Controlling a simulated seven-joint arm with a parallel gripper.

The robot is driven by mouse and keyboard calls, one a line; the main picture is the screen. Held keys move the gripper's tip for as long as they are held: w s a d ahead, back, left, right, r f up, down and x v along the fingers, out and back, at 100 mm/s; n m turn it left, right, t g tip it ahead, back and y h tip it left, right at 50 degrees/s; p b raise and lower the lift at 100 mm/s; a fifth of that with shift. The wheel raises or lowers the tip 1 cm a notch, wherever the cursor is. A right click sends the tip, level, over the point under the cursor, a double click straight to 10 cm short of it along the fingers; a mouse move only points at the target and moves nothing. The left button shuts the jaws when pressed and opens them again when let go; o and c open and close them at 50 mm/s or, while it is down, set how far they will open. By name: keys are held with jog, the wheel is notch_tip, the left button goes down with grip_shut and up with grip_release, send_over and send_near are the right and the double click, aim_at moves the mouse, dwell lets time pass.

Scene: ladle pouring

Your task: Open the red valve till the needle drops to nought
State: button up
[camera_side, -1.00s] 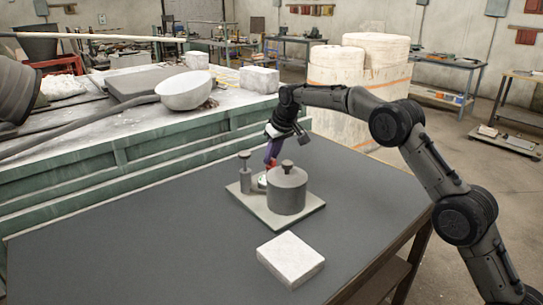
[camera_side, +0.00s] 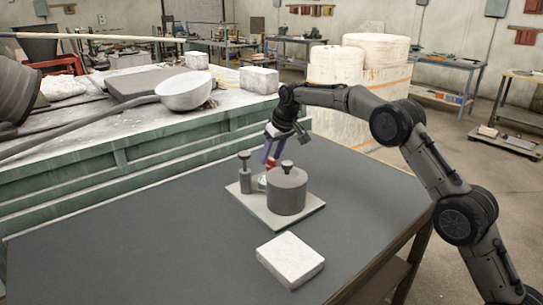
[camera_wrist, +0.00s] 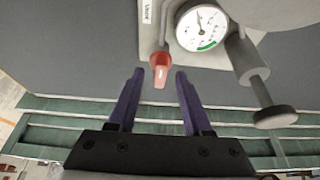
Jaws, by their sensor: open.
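The red valve (camera_wrist: 160,66) is a small tapered handle on a pipe beside the gauge (camera_wrist: 203,27) in the wrist view. The gauge has a white dial, a green arc at its lower right and a dark needle tilted up and slightly left. Its figures are too small to read. My gripper (camera_wrist: 160,74) is open, with one purple finger on each side of the valve's near end and gaps between. In the side view my gripper (camera_side: 270,154) is behind the lidded grey pot (camera_side: 287,190); the valve is mostly hidden there.
A grey post with a knob (camera_side: 244,172) stands left of the pot on the pale base plate (camera_side: 262,214). A white block (camera_side: 290,259) lies in front on the dark table (camera_side: 130,250). The table's left part is clear. A green bench (camera_side: 80,182) runs behind.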

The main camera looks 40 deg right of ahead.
jog(key=v, duration=1.3)
jog(key=shift+r, duration=0.2)
jog(key=shift+s, duration=0.1)
jog(key=s+a+r+t, duration=0.2)
jog(key=s+a+r, duration=0.1)
jog(key=s+r, duration=1)
jog(key=s+a+f, duration=0.1)
jog(key=s+a, duration=0.1)
jog(key=s, duration=1.2)
jog(key=s+f, duration=1.7)
jog(key=f, duration=0.2)
jog(key=shift+g, duration=0.4)
